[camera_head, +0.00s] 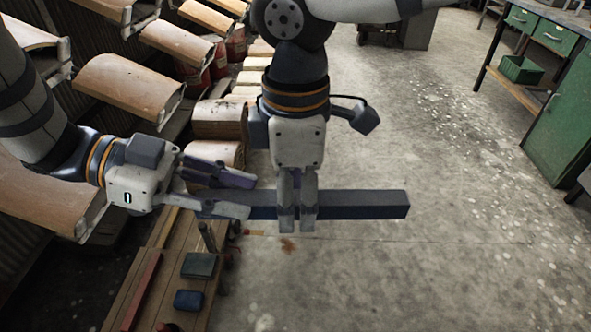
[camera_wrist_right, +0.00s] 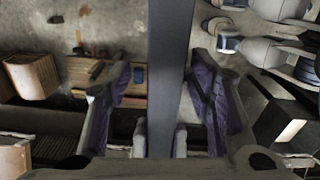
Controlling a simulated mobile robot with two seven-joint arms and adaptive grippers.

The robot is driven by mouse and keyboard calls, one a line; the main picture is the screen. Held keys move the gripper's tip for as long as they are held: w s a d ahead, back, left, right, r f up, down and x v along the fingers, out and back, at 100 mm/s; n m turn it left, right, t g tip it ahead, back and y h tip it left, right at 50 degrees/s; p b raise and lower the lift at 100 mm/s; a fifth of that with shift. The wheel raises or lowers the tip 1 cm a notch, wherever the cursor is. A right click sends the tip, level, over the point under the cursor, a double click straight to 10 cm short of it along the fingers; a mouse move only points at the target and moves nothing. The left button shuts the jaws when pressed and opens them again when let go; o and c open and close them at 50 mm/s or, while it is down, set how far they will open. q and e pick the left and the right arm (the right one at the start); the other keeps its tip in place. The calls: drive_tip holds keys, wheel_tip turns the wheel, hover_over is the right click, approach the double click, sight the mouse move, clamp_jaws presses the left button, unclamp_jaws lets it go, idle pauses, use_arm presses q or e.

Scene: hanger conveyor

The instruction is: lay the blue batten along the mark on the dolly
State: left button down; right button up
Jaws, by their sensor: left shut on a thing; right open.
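The blue batten (camera_head: 365,205) is a long dark blue bar held level, crossing the middle of the head view from left to right. My left gripper (camera_head: 250,196) is shut on its left part. My right gripper (camera_head: 297,222) is open and hangs at the batten near its middle, its fingers overlapping the bar in the head view. In the right wrist view the batten (camera_wrist_right: 168,75) runs between the spread fingers of my right gripper (camera_wrist_right: 164,95), with gaps at both sides.
A wooden plank surface (camera_head: 121,300) at lower left carries a red strip (camera_head: 142,290), a dark box (camera_head: 199,265) and a small blue box (camera_head: 188,300). Curved wooden pieces (camera_head: 130,85) fill the left. A green cabinet (camera_head: 565,120) stands right. The concrete floor (camera_head: 450,150) between is clear.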

clamp_jaws()
use_arm(q)
drive_tip(key=c, duration=1.2)
unclamp_jaws()
drive_tip(key=shift+c, duration=0.2)
